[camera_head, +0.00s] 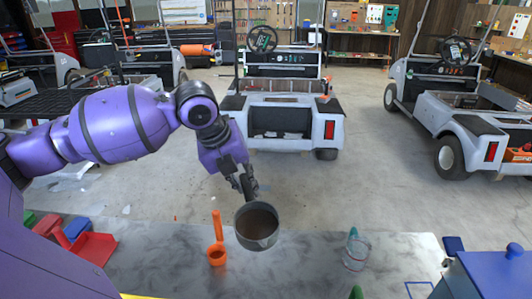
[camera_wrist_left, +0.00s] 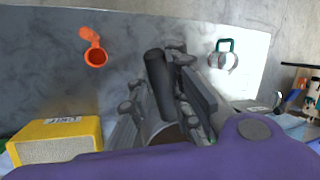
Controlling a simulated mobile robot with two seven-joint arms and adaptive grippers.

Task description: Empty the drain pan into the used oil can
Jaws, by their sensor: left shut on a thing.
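The grey round drain pan (camera_head: 257,243) holds dark brown liquid and looks roughly upright over the far part of the grey bench. My left gripper (camera_head: 247,187) is shut on its dark handle at the far side of the pan. In the left wrist view the black handle (camera_wrist_left: 158,80) lies by the fingers of my left gripper (camera_wrist_left: 182,88), which partly hide the pan. A blue container (camera_head: 490,277) at the lower right, cut off by the frame, may be the used oil can; I cannot tell for sure. My right gripper is not in view.
An orange long-handled cup (camera_head: 217,252) stands just left of the pan. A clear jug (camera_head: 356,252) with a green handle stands to the right. A yellow box (camera_wrist_left: 57,140) shows in the wrist view. Bench (camera_head: 310,270) between is clear.

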